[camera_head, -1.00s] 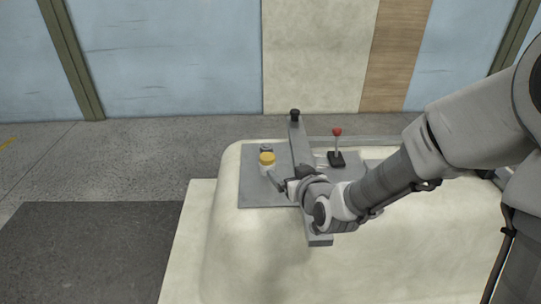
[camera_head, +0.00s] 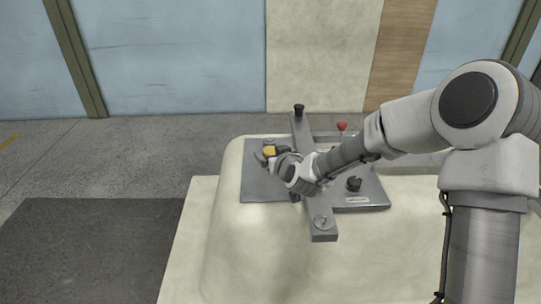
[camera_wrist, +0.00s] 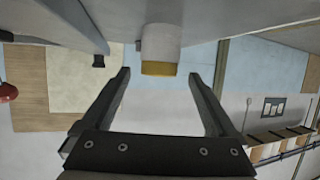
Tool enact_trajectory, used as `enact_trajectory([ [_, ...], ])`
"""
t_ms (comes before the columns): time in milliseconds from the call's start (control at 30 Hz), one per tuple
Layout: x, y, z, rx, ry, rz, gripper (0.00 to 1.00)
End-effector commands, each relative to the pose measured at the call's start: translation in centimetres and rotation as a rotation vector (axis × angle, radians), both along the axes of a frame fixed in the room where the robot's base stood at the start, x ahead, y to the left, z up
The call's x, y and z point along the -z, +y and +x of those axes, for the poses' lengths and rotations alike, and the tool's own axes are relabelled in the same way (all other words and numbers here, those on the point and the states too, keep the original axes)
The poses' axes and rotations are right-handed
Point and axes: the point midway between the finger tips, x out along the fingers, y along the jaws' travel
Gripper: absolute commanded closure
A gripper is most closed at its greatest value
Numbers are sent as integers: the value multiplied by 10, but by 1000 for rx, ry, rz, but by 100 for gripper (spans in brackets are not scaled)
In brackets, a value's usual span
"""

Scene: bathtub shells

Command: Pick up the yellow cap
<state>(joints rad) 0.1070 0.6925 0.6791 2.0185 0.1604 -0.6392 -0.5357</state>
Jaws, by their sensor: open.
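The yellow cap (camera_head: 269,149) sits at the left part of a grey plate (camera_head: 262,188) on the pale tub shell. In the wrist view, the yellow cap (camera_wrist: 160,69) is on the end of a white cylinder (camera_wrist: 161,42), and the picture is upside down. My gripper (camera_head: 263,160) is at the cap in the head view and partly hides what is below it. In the wrist view my gripper (camera_wrist: 160,76) is open, with the cap centred between its fingertips. There are gaps on both sides; whether the cap is within finger reach I cannot tell.
A raised grey bar (camera_head: 323,203) with a black knob (camera_head: 299,108) stands just right of the cap.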

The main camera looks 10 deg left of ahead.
Motion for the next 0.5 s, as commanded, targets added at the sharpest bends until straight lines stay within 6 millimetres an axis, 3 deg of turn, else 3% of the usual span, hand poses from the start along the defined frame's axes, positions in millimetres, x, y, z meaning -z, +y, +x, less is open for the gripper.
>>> enact_trajectory([
  [133,6,6,12,3,1,1,7],
  [400,6,7,14,2,0,-1,7],
  [500,6,6,14,2,0,-1,25],
])
